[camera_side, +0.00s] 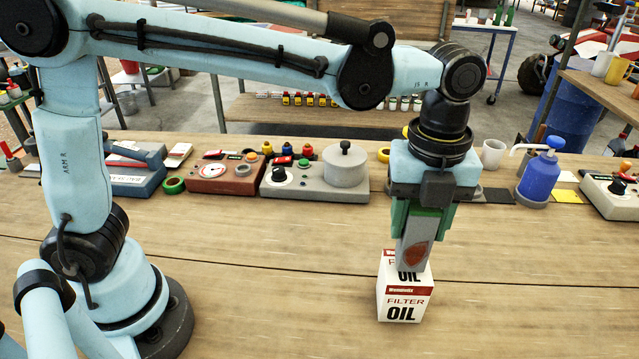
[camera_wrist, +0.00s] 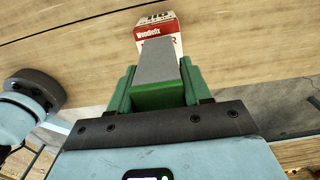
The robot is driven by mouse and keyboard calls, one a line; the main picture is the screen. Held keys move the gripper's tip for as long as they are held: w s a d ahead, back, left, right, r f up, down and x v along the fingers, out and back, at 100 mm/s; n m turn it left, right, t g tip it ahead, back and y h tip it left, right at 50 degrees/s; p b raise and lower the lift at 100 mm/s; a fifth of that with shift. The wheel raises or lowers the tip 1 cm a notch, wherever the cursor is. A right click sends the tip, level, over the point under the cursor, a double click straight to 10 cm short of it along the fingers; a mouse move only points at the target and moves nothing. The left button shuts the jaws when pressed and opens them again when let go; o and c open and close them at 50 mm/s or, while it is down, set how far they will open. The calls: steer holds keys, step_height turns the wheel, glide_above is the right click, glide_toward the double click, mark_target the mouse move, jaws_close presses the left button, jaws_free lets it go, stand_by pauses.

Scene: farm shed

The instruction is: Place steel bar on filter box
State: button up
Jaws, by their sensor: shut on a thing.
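The filter box (camera_side: 404,304) is a small white and red carton marked "FILTER OIL", standing upright on the wooden bench. The steel bar (camera_side: 416,243) is grey with a reddish-brown patch and hangs roughly upright from my gripper (camera_side: 421,222). My green jaws are shut on the bar. Its lower end overlaps the box's top face in the side view; I cannot tell if they touch. In the wrist view, the bar (camera_wrist: 158,65) covers part of the box (camera_wrist: 156,22), which lies beyond it.
Behind my gripper stand a grey control box (camera_side: 315,183), a red-brown gauge box (camera_side: 222,175), a grey mug (camera_side: 493,153) and a blue pump bottle (camera_side: 539,180). A green tape roll (camera_side: 173,185) lies farther left. The front of the bench (camera_side: 270,300) around the filter box is clear.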

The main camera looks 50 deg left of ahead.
steer(key=shift+f, duration=0.3)
steer(key=o, duration=1.3)
steer(key=shift+f, duration=0.15)
steer(key=shift+c, duration=0.2)
